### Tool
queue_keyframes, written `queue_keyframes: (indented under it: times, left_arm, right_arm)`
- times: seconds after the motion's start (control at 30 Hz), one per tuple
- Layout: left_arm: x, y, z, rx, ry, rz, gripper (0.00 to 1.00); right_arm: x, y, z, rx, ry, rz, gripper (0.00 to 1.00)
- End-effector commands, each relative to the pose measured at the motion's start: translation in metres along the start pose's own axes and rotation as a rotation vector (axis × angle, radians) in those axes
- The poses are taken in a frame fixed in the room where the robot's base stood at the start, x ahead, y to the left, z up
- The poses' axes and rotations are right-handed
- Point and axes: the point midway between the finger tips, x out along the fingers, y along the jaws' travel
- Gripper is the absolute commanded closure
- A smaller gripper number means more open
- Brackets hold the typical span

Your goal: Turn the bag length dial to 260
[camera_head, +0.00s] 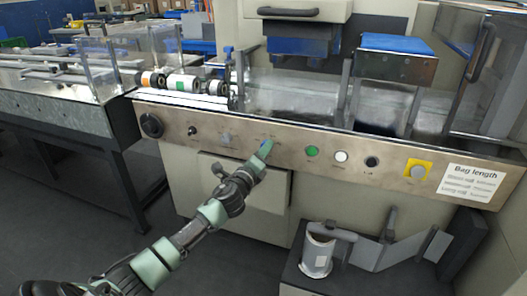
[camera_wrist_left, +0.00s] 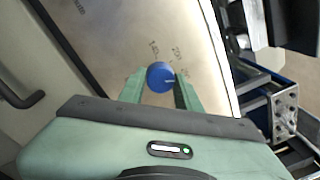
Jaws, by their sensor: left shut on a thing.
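The bag length dial (camera_wrist_left: 159,75) is a small round blue knob on the machine's metal front panel (camera_wrist_left: 120,30). In the wrist view it sits between the two green fingers of my left gripper (camera_wrist_left: 160,88), which are shut on its sides. A short pale mark shows on the knob's face, towards its right side. Small printed numbers stand on the panel around the knob; one looks like 140 and another like 200, but they are hard to read. In the head view my left gripper (camera_head: 263,150) reaches the panel and mostly hides the dial. My right gripper is out of view.
A green button (camera_head: 312,151), a white button (camera_head: 340,156), a black knob (camera_head: 372,162) and a yellow-backed button (camera_head: 418,171) line the panel to the right. A "Bag length" label (camera_head: 470,184) is at its right end. A grey jug (camera_head: 318,250) stands on a low stand below.

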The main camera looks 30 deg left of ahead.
Motion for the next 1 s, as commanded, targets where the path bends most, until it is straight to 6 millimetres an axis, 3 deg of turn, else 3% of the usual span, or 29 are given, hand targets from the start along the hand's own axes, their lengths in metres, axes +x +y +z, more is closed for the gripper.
queue_keyframes:
  times: [0.53, 0.57, 0.6, 0.63, 1.0]
  left_arm:
    - [0.0002, 0.0004, 0.001, -0.026, -0.004, 0.001, 1.0]
    - [0.0002, 0.0004, 0.001, -0.026, -0.004, 0.001, 0.61]
    - [0.0002, 0.0004, 0.001, -0.026, -0.004, 0.001, 0.5]
    - [0.0002, 0.0004, 0.001, -0.026, -0.004, 0.001, 0.45]
    - [-0.0041, 0.0002, 0.0001, -0.026, -0.002, 0.0, 0.45]
  right_arm:
    - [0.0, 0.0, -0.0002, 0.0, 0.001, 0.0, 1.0]
    - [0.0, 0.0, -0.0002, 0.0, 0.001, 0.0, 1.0]
    - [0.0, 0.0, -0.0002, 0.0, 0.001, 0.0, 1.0]
    - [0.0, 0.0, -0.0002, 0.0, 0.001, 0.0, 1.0]
    - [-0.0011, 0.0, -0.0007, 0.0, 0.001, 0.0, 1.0]
